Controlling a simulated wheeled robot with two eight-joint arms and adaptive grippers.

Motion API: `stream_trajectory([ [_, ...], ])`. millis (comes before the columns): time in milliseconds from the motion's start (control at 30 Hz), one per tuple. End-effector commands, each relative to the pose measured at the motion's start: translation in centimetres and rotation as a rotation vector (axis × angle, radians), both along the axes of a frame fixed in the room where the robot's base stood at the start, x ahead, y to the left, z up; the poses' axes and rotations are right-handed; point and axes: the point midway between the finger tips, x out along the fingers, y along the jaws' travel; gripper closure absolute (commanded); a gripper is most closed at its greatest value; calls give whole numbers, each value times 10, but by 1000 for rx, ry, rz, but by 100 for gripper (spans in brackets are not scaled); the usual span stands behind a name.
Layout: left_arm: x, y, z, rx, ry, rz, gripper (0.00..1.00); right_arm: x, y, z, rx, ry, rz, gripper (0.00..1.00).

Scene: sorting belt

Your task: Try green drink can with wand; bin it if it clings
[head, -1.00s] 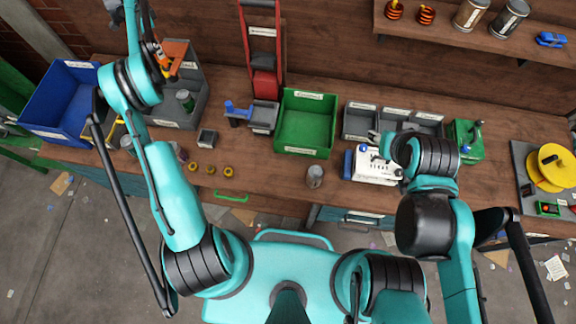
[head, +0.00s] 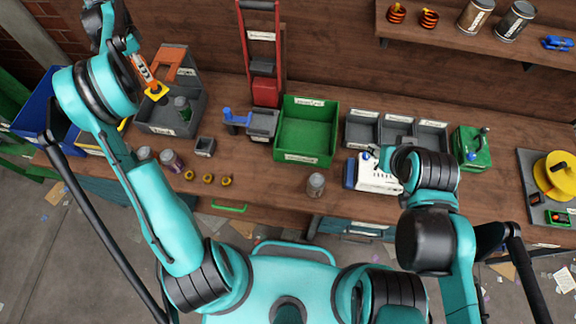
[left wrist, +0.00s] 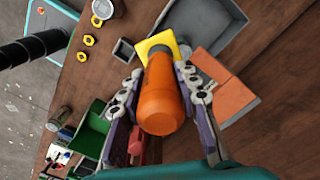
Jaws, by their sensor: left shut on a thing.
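My left gripper (head: 136,58) is shut on the wand, whose orange handle (left wrist: 162,100) lies between the fingers in the left wrist view. The wand's yellow end (head: 157,92) points down over the grey bin (head: 152,126) at the back left. A green can (head: 182,108) with a grey top stands in that bin, just right of the yellow end and apart from it in the picture. My right gripper (head: 373,153) is by the white device, largely hidden by its own wrist.
A blue bin (head: 36,118) stands far left, partly behind my arm. A green bin (head: 305,158) is mid-bench. Two cans, one silver (head: 144,153) and one purplish (head: 172,160), and yellow nuts (head: 208,179) lie nearer. Another can (head: 316,185) and the white device (head: 378,178) stand right.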

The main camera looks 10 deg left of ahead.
Motion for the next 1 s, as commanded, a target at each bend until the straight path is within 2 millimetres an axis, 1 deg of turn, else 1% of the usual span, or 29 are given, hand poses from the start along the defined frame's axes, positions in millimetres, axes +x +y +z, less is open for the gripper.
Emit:
stream_trajectory([
  [100,-10,1,0,0,0,1,100,0,0,-4,0,0,0,60],
  [233,-19,0,0,0,0,-1,100,0,0,-7,0,0,0,60],
  [467,-23,0,2,0,0,-1,100,0,0,-6,0,0,0,60],
  [567,-23,1,7,0,0,-1,100,0,0,-3,0,0,0,60],
  [1000,-23,0,45,0,0,-1,100,0,0,20,0,0,0,60],
])
